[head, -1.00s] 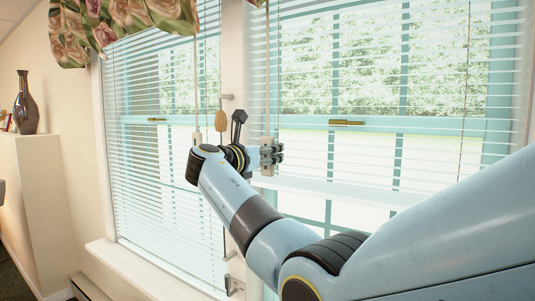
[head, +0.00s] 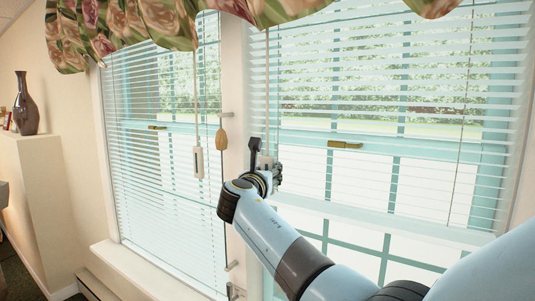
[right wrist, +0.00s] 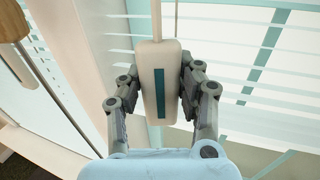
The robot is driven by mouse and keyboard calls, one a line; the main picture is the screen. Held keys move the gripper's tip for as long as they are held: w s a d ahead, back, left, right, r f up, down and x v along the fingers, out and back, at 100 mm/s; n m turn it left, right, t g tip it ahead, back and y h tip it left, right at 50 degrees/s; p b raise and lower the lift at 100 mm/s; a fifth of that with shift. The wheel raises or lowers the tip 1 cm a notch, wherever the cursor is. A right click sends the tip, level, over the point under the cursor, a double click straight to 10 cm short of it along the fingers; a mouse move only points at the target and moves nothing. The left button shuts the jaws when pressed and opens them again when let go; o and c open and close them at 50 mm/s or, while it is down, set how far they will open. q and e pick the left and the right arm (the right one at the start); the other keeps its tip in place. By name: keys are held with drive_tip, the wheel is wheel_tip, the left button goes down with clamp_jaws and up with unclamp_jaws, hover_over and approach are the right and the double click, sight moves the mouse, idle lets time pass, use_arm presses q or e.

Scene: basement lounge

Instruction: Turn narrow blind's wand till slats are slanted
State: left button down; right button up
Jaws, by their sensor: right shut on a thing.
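Two white blinds hang side by side. The left blind (head: 150,120) looks narrower in the head view, and the right blind (head: 400,70) looks wider. A pale wand handle (head: 198,162) with a dark strip hangs free at the left blind. My right gripper (head: 271,176) is at the wand of the right blind, just right of the window post. In the right wrist view its fingers (right wrist: 158,78) are shut on the sides of that white wand handle (right wrist: 158,55), which hangs upright. The slats of both blinds have gaps showing daylight. My left gripper is out of view.
A wooden cord tassel (head: 221,138) hangs by the post (head: 235,90), between the two wands. A floral valance (head: 160,20) covers the top. A brown vase (head: 25,105) stands on a ledge at the far left. The window sill (head: 150,270) is low.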

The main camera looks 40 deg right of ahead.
drive_tip(key=n+t+y+p, duration=0.2)
drive_tip(key=p, duration=0.1)
drive_tip(key=shift+r, duration=0.15)
drive_tip(key=shift+n+t+y+p, duration=0.6)
drive_tip(key=shift+y+p, duration=0.05)
drive_tip(key=shift+y, duration=0.25)
drive_tip(key=shift+f, duration=0.2)
drive_tip(key=o, duration=1.2)
